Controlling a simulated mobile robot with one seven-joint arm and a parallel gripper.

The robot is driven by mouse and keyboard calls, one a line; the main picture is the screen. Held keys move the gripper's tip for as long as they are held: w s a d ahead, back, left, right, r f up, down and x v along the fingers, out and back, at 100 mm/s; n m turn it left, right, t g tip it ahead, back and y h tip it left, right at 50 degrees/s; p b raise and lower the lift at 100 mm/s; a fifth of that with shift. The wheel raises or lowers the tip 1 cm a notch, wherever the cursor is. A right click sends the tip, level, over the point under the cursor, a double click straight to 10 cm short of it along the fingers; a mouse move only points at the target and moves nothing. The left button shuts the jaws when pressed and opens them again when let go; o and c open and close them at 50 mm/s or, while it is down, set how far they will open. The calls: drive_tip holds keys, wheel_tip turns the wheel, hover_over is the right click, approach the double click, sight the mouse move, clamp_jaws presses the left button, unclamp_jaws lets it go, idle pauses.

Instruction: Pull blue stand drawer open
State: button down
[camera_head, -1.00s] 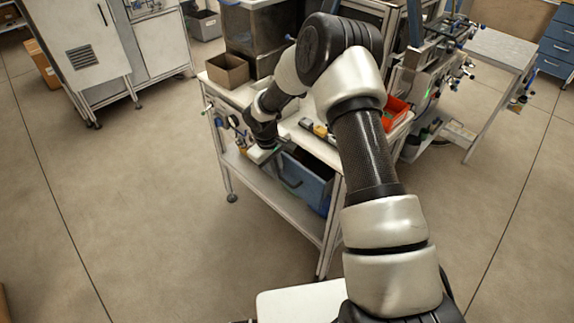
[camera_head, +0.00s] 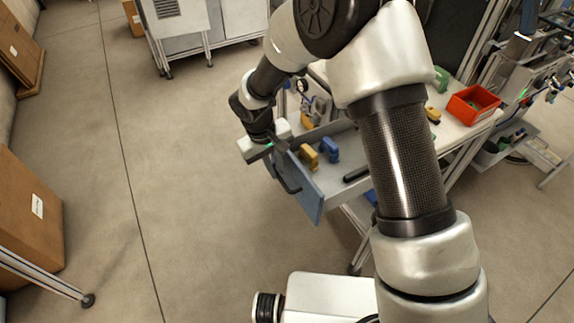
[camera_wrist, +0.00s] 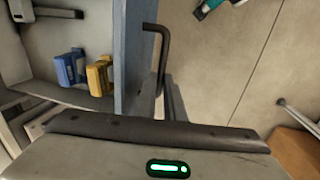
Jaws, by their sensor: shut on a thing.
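The stand drawer (camera_head: 308,190) is pulled well out, its blue front panel facing the lower left in the head view. Its dark bar handle (camera_head: 287,182) runs along the outside of the front; in the wrist view the bent handle (camera_wrist: 157,29) stands off the blue panel (camera_wrist: 133,55). My gripper (camera_head: 280,163) is at the upper end of the handle, shut on it. The fingers show only partly in the wrist view. Inside the drawer are a yellow block (camera_head: 308,157), a blue block (camera_head: 329,150) and a dark tool (camera_head: 356,174).
A red bin (camera_head: 473,104) stands on the stand's white top (camera_head: 455,132). Cardboard boxes (camera_head: 30,215) and a metal frame leg (camera_head: 45,275) are at the left. The floor (camera_head: 200,215) left of the drawer is clear.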

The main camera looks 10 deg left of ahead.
drive_tip(key=shift+s+a, duration=0.2)
drive_tip(key=shift+s, duration=0.05)
drive_tip(key=c, duration=1.8)
unclamp_jaws()
drive_tip(key=shift+c, duration=0.2)
wheel_tip(320, 180, up, 17)
drive_tip(key=s+a+p, duration=0.1)
drive_tip(key=a, duration=0.1)
drive_tip(key=shift+s+a, duration=0.35)
drive_tip(key=shift+s, duration=0.05)
drive_tip(key=shift+r, duration=0.1)
